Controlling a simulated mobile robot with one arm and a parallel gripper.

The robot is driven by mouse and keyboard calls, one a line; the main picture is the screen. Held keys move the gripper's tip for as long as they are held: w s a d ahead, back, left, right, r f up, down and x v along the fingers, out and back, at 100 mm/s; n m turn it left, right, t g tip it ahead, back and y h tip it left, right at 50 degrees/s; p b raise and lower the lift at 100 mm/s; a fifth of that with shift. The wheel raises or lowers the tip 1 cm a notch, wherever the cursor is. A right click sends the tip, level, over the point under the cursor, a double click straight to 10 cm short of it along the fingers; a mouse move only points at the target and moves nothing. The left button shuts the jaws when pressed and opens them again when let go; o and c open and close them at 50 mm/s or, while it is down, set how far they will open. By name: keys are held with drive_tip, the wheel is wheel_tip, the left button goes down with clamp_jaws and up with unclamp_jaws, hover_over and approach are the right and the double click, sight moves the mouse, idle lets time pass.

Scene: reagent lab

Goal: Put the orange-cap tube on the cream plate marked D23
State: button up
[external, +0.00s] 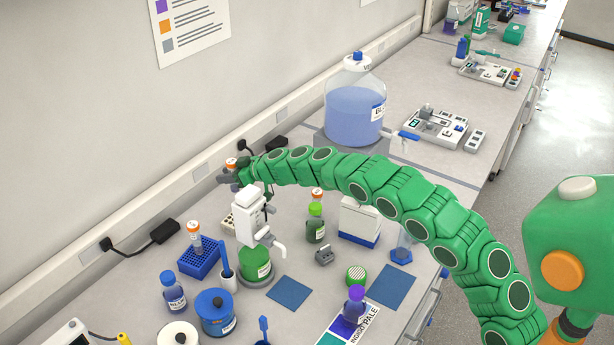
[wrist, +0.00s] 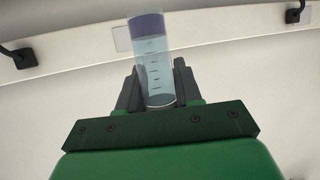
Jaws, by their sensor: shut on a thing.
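My gripper (external: 229,177) is at the far end of my green arm, above the bench near the wall. In the wrist view my gripper (wrist: 158,88) is shut around a clear graduated tube (wrist: 155,70) with pale blue contents. The tube's far end looks dark purple there. In the external view, a small orange-topped tube (external: 231,163) shows at the jaws; the two views' colours do not agree. Another orange-cap tube (external: 195,236) stands in a blue rack (external: 199,264), and an orange cap (external: 317,193) shows behind the green-cap bottle. I cannot make out a cream plate marked D23.
A white dispenser (external: 248,214) on a green bottle (external: 255,262) stands just in front of my gripper. A large blue-liquid carboy (external: 354,115) stands behind my arm. Cables and black adapters lie along the wall.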

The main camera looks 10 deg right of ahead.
drive_tip(key=shift+f, duration=4.95)
drive_tip(key=shift+f, duration=0.1)
drive_tip(key=o, duration=1)
drive_tip(key=shift+s+d+r, duration=0.2)
drive_tip(key=shift+d+r, duration=0.15)
drive_tip(key=v, duration=1.1)
